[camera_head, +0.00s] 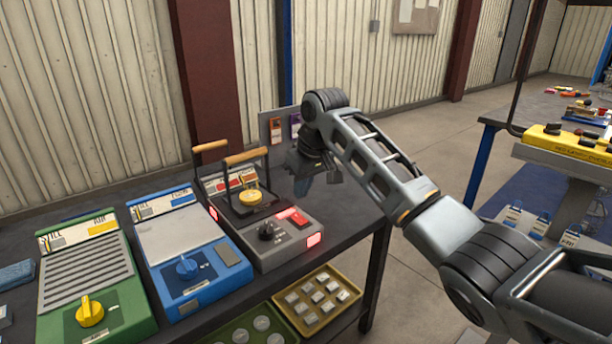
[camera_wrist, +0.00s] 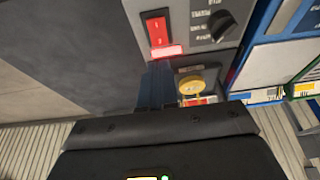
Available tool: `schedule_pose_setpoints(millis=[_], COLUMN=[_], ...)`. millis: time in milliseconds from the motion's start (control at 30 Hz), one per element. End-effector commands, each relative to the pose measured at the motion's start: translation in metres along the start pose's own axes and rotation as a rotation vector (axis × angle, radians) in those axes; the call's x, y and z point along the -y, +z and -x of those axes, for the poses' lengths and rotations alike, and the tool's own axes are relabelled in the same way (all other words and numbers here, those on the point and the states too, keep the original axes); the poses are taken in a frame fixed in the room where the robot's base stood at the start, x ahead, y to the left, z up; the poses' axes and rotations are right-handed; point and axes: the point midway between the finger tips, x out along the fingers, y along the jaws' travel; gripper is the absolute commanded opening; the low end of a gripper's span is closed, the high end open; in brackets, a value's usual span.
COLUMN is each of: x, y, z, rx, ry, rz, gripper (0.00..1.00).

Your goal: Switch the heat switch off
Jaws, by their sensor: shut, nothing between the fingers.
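The grey furnace unit (camera_head: 285,250) stands on the dark bench. A red rocker switch (camera_head: 292,214) sits on its sloped front panel, beside a black knob (camera_head: 266,230). A red lamp (camera_head: 314,239) glows at its front edge. In the wrist view the red switch (camera_wrist: 158,31) is at top centre, with the lit lamp (camera_wrist: 168,52) just below it and the black knob (camera_wrist: 222,24) to its right. My gripper (camera_head: 333,177) is shut and empty, above the bench behind and right of the unit. Its fingers (camera_wrist: 157,80) show in the wrist view, apart from the switch.
A blue unit (camera_head: 185,245) and a green unit (camera_head: 88,275) stand left of the grey one. Two wooden-handled bars (camera_head: 247,156) rise behind the grey panel near a yellow round piece (camera_head: 250,196). A yellow tray (camera_head: 318,300) sits below. Bench right of the unit is clear.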

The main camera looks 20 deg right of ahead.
Motion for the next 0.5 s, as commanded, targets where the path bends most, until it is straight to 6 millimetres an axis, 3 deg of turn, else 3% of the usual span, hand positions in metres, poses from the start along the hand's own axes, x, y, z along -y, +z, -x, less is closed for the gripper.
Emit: schedule_pose_setpoints(millis=[200, 500], x=[0.000, 0.000], y=[0.004, 0.009], z=[-0.040, -0.061], rx=[0.002, 0.000], ry=[-0.001, 0.000], rz=[0.000, 0.000], gripper=[0.00, 0.00])
